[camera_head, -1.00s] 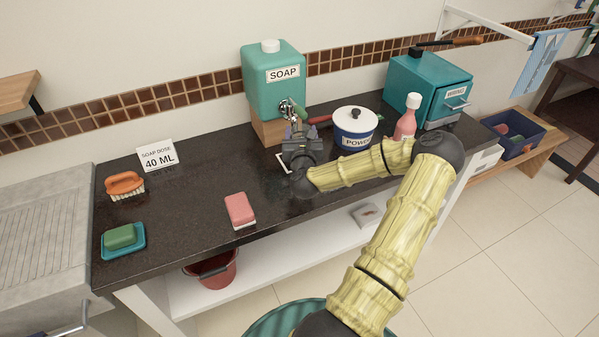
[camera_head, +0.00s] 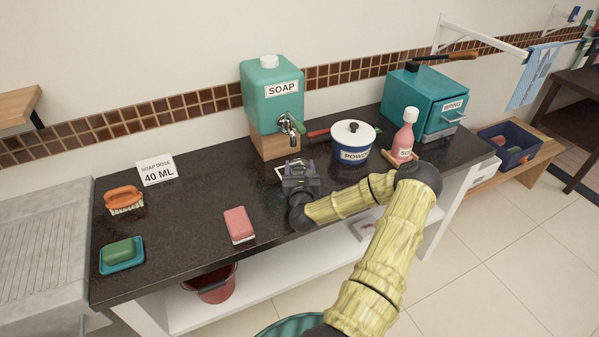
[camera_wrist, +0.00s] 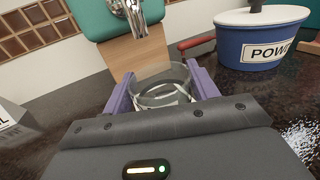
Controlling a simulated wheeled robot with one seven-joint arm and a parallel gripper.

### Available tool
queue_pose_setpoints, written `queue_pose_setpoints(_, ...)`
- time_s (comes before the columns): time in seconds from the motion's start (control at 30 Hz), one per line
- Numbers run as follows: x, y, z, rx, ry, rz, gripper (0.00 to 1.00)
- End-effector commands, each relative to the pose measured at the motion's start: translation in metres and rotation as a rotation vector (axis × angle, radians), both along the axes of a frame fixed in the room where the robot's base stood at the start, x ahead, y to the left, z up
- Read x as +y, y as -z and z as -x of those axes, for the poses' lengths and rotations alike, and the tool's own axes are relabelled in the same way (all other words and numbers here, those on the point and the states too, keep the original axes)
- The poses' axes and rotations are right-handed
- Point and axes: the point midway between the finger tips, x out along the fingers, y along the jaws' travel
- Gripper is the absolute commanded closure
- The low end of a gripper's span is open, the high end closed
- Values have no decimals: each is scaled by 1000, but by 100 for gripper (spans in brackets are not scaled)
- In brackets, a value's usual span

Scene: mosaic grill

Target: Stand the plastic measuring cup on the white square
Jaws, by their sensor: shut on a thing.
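The clear plastic measuring cup (camera_wrist: 160,84) shows in the wrist view between the two purple fingers of my gripper (camera_wrist: 162,92), which is shut on it. The cup looks upright. In the head view my gripper (camera_head: 300,170) is over the counter in front of the soap dispenser, and the cup is hidden or too small to make out there. The white square (camera_head: 280,170) lies on the counter below the tap, and my gripper covers most of it. I cannot tell whether the cup touches the square.
The teal soap dispenser (camera_head: 272,90) stands on a wooden block, its metal tap (camera_head: 290,125) above and behind my gripper. A blue powder pot (camera_head: 352,142) and a pink bottle (camera_head: 404,137) stand to the right. A pink sponge (camera_head: 239,224) lies to the left near the front edge.

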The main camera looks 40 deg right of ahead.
Motion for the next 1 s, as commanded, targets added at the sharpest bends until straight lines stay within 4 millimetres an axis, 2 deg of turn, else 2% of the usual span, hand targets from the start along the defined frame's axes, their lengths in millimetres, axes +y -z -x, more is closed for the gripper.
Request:
queue_pose_setpoints(0.03, 1, 9, 0, 3, 0, -2, 61)
queue_pose_setpoints(0.13, 1, 18, 0, 2, -1, -1, 61)
queue_pose_setpoints(0.5, 0, 23, 0, 1, 0, -1, 61)
queue_pose_setpoints(0.53, 0, 22, 0, 1, -1, -1, 37)
queue_pose_setpoints(0.63, 0, 22, 0, 1, -1, -1, 19)
queue_pose_setpoints(1.0, 0, 18, 0, 0, -1, 0, 19)
